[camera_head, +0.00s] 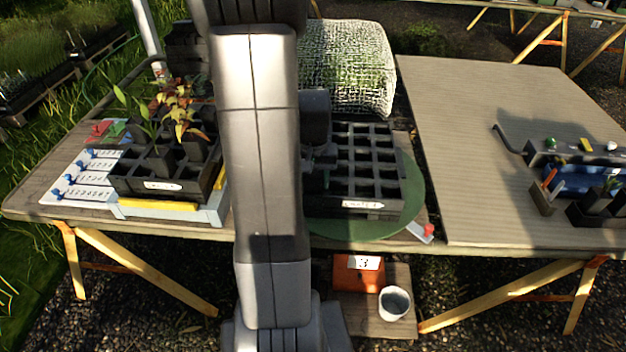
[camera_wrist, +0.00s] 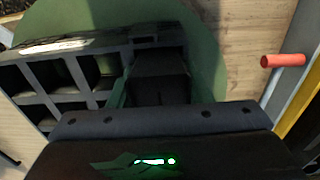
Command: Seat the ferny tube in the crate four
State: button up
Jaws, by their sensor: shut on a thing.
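A black crate (camera_head: 398,185) with rows of square cells and a white label stands on a round green mat; the label is too small to read surely. The cells in view look empty. My gripper (camera_head: 320,160) is at the crate's left side, partly hidden by my arm. In the wrist view my gripper (camera_wrist: 155,92) is shut on a dark square tube (camera_wrist: 160,75), beside the open cells of the crate (camera_wrist: 40,98). No fern shows in the tube; its contents and lower end are hidden. I cannot tell whether it is inside a cell.
Another black crate (camera_head: 150,185) with leafy plants stands on a numbered white-blue base at left. A mesh-covered bundle (camera_head: 345,65) lies behind. A red knob (camera_head: 428,230) is by the green mat (camera_head: 415,190). An orange box (camera_head: 350,276) and white pot (camera_head: 394,303) sit below.

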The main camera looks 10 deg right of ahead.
jog(key=shift+s+a+f+b, duration=0.1)
jog(key=shift+s+f+b, duration=0.2)
jog(key=shift+f, duration=0.3)
jog(key=shift+s+a+f+b, duration=0.1)
jog(key=shift+s+f+b, duration=0.15)
jog(key=shift+f, duration=0.35)
jog(key=o, duration=1)
jog(key=shift+o, duration=0.7)
jog(key=r, duration=0.2)
jog(key=w+r, duration=0.1)
jog(key=r, duration=0.1)
jog(key=shift+w+d+r, duration=0.1)
jog(key=shift+d+r, duration=0.05)
jog(key=shift+r, duration=0.05)
notch_tip(320, 180, up, 12)
jog(key=p, duration=0.1)
jog(key=shift+s+f, duration=0.15)
jog(key=shift+s, duration=0.25)
jog(key=shift+f, duration=0.1)
jog(key=f, duration=1.3)
jog(key=shift+w, duration=0.35)
jog(key=shift+s+r, duration=0.1)
